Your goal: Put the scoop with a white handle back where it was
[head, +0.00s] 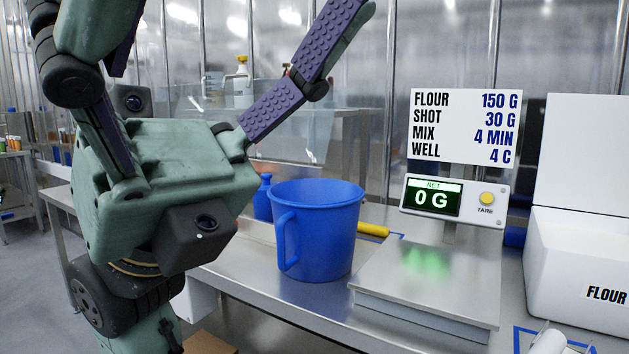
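My gripper (240,20) is large in the left of the head view, raised and pointing upward. Its two purple-padded fingers are spread wide apart, with nothing visible between them; the left finger's tip is cut off by the top edge. A white rounded piece (549,342), possibly the handle of the white-handled scoop, shows at the bottom right edge, far from my gripper. Most of it is out of frame. A blue tape outline (517,340) on the steel table lies around or beside it; I cannot tell which.
A blue bucket (316,235) stands mid-table, with a yellow handle (373,230) partly hidden behind it. A scale (428,275) reads 0 G. A white flour bin (575,265) stands right. A recipe sign (464,126) is above the scale. A blue bottle (263,200) stands behind the bucket.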

